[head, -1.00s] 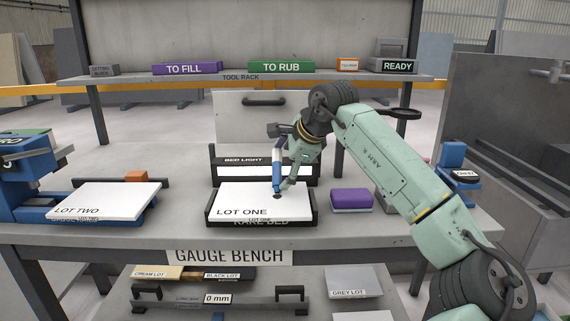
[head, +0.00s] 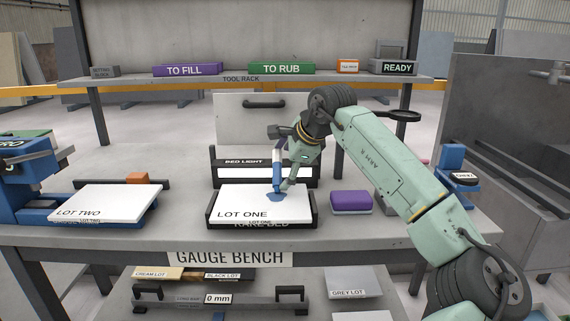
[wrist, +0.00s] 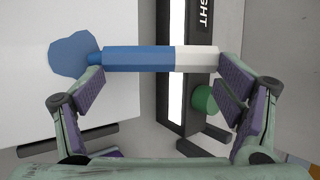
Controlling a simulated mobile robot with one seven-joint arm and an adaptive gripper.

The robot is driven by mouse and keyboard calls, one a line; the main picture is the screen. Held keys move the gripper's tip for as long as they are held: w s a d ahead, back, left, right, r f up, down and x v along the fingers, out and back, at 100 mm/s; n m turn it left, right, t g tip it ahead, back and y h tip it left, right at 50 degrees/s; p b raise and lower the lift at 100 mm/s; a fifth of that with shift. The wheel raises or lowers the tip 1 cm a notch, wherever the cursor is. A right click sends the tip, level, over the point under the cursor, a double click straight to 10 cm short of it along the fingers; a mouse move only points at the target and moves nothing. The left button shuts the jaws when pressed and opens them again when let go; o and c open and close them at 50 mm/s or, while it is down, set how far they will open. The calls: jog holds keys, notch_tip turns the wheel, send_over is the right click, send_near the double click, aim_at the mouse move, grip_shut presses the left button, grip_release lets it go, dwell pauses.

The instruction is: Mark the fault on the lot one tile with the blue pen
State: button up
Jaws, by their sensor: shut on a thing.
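The lot one tile (head: 240,203) is a white slab labelled LOT ONE, lying in the dark rake bed (head: 210,218). A blue patch (head: 274,196) shows on its right part; it also shows in the wrist view (wrist: 70,54). No dark fault shows around the blue. My gripper (head: 288,170) is shut on the blue pen (head: 276,178), which stands nearly upright with its tip at the patch. In the wrist view the pen (wrist: 135,59), blue with a white end, spans between my fingers (wrist: 160,80). Exact tip contact is hard to tell.
The lot two tile (head: 105,203) lies to the left. A purple block (head: 351,201) sits right of the bed. The bed light (head: 235,173) stands behind the tile. The tool rack (head: 225,80) behind carries TO FILL, TO RUB and READY blocks.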

jog(key=shift+r, duration=0.15)
notch_tip(320, 180, up, 7)
jog(key=p, duration=0.5)
jog(key=shift+p, duration=0.3)
